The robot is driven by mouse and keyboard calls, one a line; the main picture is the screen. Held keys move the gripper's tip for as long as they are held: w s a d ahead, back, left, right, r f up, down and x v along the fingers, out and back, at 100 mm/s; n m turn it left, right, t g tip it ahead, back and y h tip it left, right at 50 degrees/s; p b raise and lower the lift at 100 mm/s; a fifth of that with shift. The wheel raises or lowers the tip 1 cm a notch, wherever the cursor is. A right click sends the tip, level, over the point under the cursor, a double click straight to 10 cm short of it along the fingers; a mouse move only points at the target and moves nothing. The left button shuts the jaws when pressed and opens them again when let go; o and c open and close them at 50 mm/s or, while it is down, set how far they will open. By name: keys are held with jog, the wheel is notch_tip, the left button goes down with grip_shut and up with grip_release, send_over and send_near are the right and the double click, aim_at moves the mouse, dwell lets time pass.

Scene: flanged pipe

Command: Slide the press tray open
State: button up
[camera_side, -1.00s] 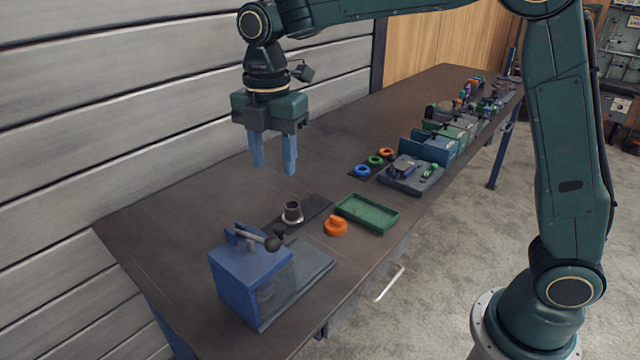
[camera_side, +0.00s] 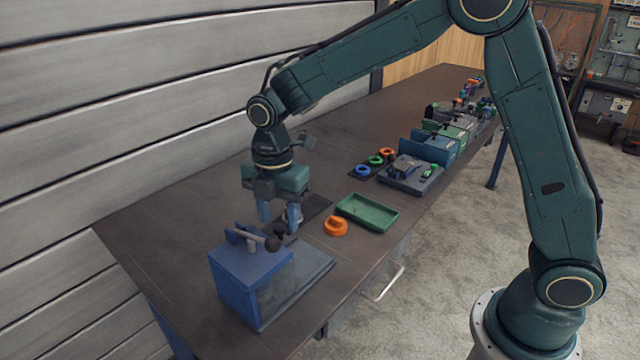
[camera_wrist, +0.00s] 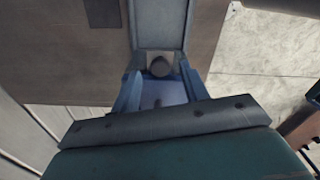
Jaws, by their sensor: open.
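The press is a blue box (camera_side: 240,285) at the near end of the bench, with a flat grey plate (camera_side: 306,272) reaching out from its right side. I cannot tell which part is the tray. My gripper (camera_side: 279,222) is open, pointing down just behind the knob. In the wrist view the knob (camera_wrist: 160,66) shows between the two blue fingers (camera_wrist: 158,92), with a grey strip beyond it. Contact cannot be told. A flanged metal piece (camera_side: 298,216) is mostly hidden behind the fingers.
An orange part (camera_side: 335,226) and a green tray (camera_side: 368,213) lie to the right of my gripper. Farther along are coloured rings (camera_side: 375,160), a grey fixture (camera_side: 411,174) and blue and green boxes. The bench's left side is clear.

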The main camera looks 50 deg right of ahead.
jog(key=shift+f, duration=0.75)
grip_shut()
jog(key=d, duration=1.1)
jog(key=shift+r, duration=0.1)
grip_release()
jog(key=shift+r, duration=0.1)
